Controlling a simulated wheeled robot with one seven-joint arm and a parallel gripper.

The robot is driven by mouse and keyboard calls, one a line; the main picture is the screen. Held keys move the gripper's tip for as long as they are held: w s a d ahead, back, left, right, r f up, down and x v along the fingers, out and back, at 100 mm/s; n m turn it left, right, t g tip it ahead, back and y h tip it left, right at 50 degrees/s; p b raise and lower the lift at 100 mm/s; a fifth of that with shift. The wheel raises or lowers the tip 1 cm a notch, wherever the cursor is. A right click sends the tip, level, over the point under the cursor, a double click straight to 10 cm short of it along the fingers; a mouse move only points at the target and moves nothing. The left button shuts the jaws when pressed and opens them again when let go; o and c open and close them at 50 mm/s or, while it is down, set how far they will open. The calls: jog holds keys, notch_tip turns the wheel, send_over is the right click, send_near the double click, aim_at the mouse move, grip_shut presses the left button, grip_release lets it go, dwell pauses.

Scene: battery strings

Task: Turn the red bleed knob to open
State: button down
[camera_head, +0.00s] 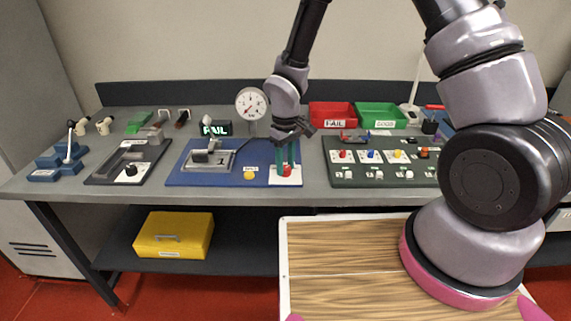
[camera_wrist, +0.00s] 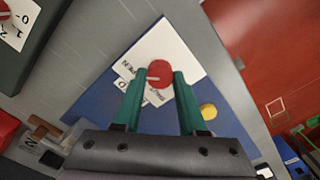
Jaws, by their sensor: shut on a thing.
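The red bleed knob (camera_wrist: 160,72) sits on a white labelled plate (camera_wrist: 170,48) at the corner of a blue board. A pale line on the knob points to the left in the wrist view. My gripper (camera_wrist: 163,80) reaches down over it with its green fingers on either side, shut on the knob. In the head view the red knob (camera_head: 287,171) shows between the fingertips, low at the plate (camera_head: 286,181). The plate's printing is partly hidden by a finger, though part of a word like "OPEN" shows.
A yellow button (camera_head: 249,175) stands left of the knob on the blue board (camera_head: 200,178). A round gauge (camera_head: 251,103) stands behind. A dark green panel (camera_head: 375,178) with several switches lies to the right. Red (camera_head: 332,114) and green (camera_head: 381,115) bins stand at the back.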

aim_at(286, 168)
jog(key=shift+c, duration=2.3)
grip_release()
notch_tip(286, 168, up, 11)
jog(key=s+d+r+m+t+y, duration=0.15)
jog(key=d+r+m, duration=0.25)
jog(key=d+r, duration=0.65)
jog(key=s+d+r+m+t, duration=0.3)
jog(key=d+r+m, duration=0.35)
jog(key=r, duration=0.65)
jog(key=s+d+r+m+t, duration=0.2)
jog(key=s+d+r, duration=0.3)
jog(key=s, duration=0.3)
jog(key=shift+s+d+t, duration=0.15)
jog(key=shift+d+t, duration=0.2)
jog(key=shift+d, duration=0.05)
